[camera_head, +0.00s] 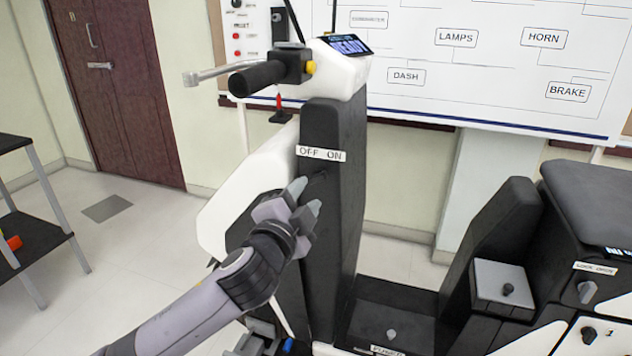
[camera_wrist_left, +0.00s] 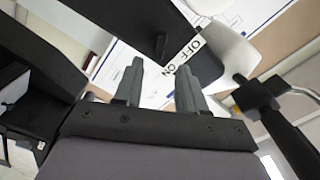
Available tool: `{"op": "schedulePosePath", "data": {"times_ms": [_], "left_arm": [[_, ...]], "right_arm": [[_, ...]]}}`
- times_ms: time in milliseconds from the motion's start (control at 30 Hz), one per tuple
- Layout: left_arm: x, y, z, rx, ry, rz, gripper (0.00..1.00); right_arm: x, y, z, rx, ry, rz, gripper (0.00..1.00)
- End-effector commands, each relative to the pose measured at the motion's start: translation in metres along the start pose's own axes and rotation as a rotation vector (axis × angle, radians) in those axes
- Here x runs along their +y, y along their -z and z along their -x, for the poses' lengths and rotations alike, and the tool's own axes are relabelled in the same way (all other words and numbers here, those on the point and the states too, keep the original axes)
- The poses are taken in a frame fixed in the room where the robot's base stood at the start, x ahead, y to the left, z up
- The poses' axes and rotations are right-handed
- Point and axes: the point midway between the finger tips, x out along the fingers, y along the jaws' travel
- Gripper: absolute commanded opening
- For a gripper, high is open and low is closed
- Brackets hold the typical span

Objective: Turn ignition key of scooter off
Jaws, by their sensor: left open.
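The scooter's dark front column (camera_head: 335,225) carries a white OFF/ON label (camera_head: 321,154). OFF is on its left and ON on its right. The label also shows tilted in the left wrist view (camera_wrist_left: 186,52). A small dark stub that looks like the ignition key (camera_wrist_left: 160,46) sticks out by the label, beyond my fingertips. In the head view the key is too dark to make out, so its turned position cannot be told. My left gripper (camera_head: 306,198) is open and empty, just below the label. Its two fingers (camera_wrist_left: 160,67) are apart, pointing toward the key. My right gripper is not in view.
The handlebar grip (camera_head: 257,78) and brake lever (camera_head: 213,73) project above my left arm. A lit display (camera_head: 347,44) tops the column. The seat section (camera_head: 590,205) with knobs stands at right. A shelf (camera_head: 30,230) is at far left. Open floor lies between.

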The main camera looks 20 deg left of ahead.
Motion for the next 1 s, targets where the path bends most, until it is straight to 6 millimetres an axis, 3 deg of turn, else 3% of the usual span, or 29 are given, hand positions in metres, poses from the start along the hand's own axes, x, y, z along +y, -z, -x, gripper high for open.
{"op": "schedulePosePath", "data": {"times_ms": [500, 967, 1000], "left_arm": [[0.000, 0.000, -0.058, -0.001, -0.001, 0.002, 0.40], [0.001, 0.000, -0.067, 0.000, -0.002, 0.003, 0.40], [0.001, 0.000, -0.067, 0.000, -0.002, 0.003, 0.34]], "right_arm": [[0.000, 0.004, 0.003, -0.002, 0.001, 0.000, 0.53], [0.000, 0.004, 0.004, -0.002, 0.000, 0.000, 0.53], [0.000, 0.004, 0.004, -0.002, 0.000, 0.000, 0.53]]}}
